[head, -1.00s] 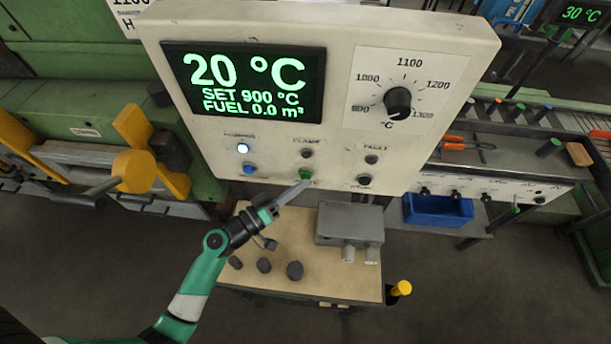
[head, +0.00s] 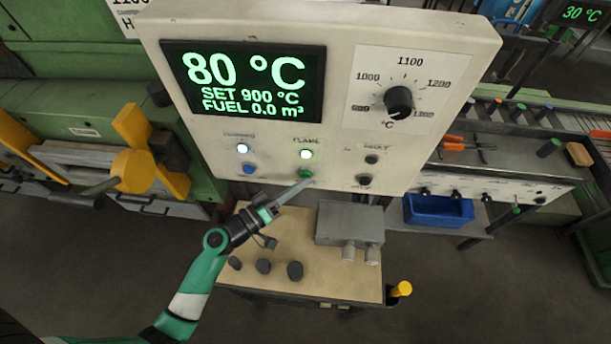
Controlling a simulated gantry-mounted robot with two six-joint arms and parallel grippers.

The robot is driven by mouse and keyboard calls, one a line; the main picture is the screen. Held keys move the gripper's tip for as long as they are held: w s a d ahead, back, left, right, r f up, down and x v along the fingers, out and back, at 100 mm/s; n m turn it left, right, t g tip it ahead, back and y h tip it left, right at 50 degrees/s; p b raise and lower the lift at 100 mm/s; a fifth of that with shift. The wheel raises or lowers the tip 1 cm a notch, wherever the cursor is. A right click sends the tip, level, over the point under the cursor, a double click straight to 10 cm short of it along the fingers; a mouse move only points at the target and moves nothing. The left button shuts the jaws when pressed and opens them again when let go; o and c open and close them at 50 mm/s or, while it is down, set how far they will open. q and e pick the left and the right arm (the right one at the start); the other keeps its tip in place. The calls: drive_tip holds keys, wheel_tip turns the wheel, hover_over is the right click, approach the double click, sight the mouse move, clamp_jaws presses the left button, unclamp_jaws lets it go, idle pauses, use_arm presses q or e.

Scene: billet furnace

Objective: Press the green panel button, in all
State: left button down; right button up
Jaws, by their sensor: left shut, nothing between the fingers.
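The green button (head: 306,174) is on the lower part of the cream control panel (head: 270,140), under a lit white lamp labelled FLAME (head: 306,154). My left gripper (head: 306,183) is shut and empty. Its tips are just below the green button; I cannot tell whether they touch it. The panel display (head: 243,82) reads 80 °C, SET 900 °C, FUEL 0.0 m³. My right gripper is not in view.
A blue button (head: 249,169) sits left of the green one and a dark button (head: 364,182) to its right. The dial (head: 398,101) is at upper right. A wooden-topped cart (head: 330,265) stands below; a yellow-handled wheel (head: 133,170) is at left.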

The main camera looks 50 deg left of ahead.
use_arm(q)
drive_tip(key=shift+s+d, duration=0.4)
drive_tip(key=shift+s, duration=0.1)
drive_tip(key=s+d, duration=0.1)
drive_tip(key=s, duration=0.1)
drive_tip(key=s+d, duration=0.1)
drive_tip(key=d, duration=0.1)
drive_tip(key=shift+s+d+b, duration=0.2)
drive_tip(key=shift+s+b, duration=0.1)
drive_tip(key=shift+s, duration=0.05)
idle(0.8)
